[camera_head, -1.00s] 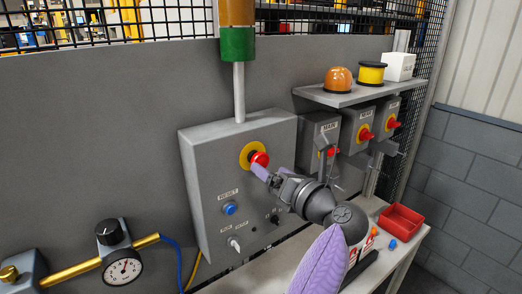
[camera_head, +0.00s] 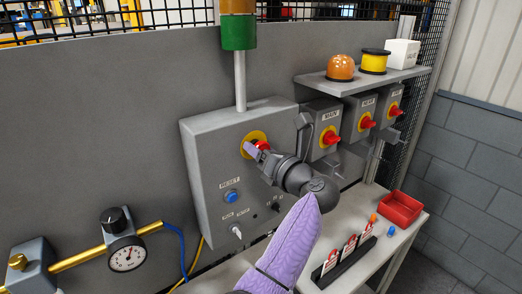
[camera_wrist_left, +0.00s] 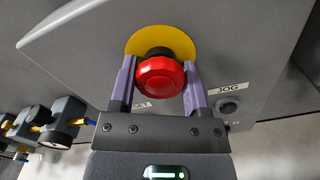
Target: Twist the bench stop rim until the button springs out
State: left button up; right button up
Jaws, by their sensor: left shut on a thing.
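The bench stop is a red mushroom button (camera_head: 263,146) on a yellow disc (camera_head: 248,139), on the front of the grey control box (camera_head: 205,160). In the left wrist view the red button (camera_wrist_left: 160,77) sits between two purple fingers, in front of the yellow disc (camera_wrist_left: 176,39) with a black collar behind it. My left gripper (camera_head: 257,149) is shut on the button's rim, one finger on each side; it also shows in the left wrist view (camera_wrist_left: 160,84). In the head view the gripper body hides part of the button. My right gripper is not in view.
The box also carries a blue reset button (camera_head: 231,196) and a key switch (camera_head: 236,231). Several grey switch boxes (camera_head: 325,125) with red knobs stand right of my wrist, under a shelf (camera_head: 345,85). A red bin (camera_head: 400,209) and tag rack (camera_head: 347,264) sit on the bench.

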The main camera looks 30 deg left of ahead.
pick_arm(q)
jog(key=m+p, duration=0.2)
jog(key=shift+r+m, duration=0.1)
jog(key=shift+m, duration=0.3)
jog(key=m+p, duration=0.1)
jog(key=m, duration=0.1)
jog(key=shift+d+m+p, duration=0.1)
jog(key=shift+m+p, duration=0.8)
jog(key=shift+m, duration=0.3)
jog(key=o, duration=1.3)
